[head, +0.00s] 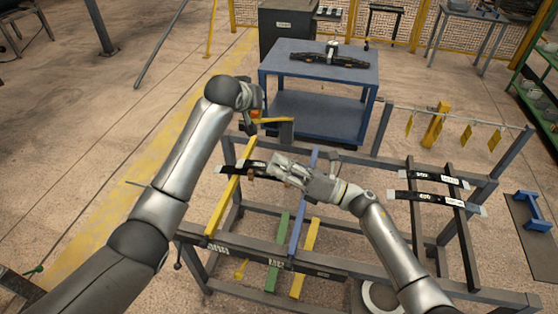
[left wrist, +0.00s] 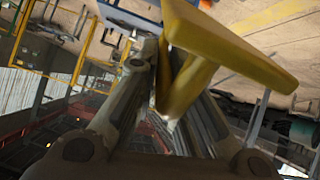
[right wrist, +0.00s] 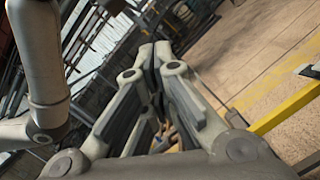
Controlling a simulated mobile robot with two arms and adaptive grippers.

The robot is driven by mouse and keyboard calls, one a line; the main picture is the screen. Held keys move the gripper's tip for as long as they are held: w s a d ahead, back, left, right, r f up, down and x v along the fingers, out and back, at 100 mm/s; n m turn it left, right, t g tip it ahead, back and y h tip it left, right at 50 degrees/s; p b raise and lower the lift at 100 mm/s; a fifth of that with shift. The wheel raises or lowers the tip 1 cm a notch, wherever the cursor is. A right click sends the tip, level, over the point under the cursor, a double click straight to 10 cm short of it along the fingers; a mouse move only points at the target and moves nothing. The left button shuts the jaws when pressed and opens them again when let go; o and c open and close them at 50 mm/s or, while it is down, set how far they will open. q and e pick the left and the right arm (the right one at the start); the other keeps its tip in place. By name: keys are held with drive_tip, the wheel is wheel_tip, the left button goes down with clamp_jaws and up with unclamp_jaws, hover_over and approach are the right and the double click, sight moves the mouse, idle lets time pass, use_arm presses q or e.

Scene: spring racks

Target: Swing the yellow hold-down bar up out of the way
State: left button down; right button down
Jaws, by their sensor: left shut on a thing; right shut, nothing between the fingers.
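The yellow hold-down bar (head: 226,198) slants from the front rail of the rack up toward my left gripper, at the left of the rack in the head view. My left gripper (head: 256,118) is at its upper end, partly hidden by its own wrist. In the left wrist view, the left gripper (left wrist: 160,95) is shut on a yellow T-shaped end of the bar (left wrist: 225,45). My right gripper (head: 272,165) is shut and empty, close to a black labelled leaf strip (head: 230,168) behind the bar. In the right wrist view, the right gripper's fingertips (right wrist: 155,55) meet.
A blue bar (head: 302,205), a green bar (head: 278,250) and a yellow bar (head: 304,258) lie in the rack's middle. Black labelled strips (head: 434,179) lie at its right. A blue cart (head: 295,62) stands behind. Open floor lies to the left.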

use_arm(q)
drive_tip(key=shift+d, duration=0.2)
use_arm(e)
drive_tip(key=w+a+r, duration=0.4)
drive_tip(key=w+a, duration=0.1)
drive_tip(key=shift+w+a+r, duration=0.2)
drive_tip(key=shift+a+r, duration=0.1)
drive_tip(key=shift+a, duration=0.05)
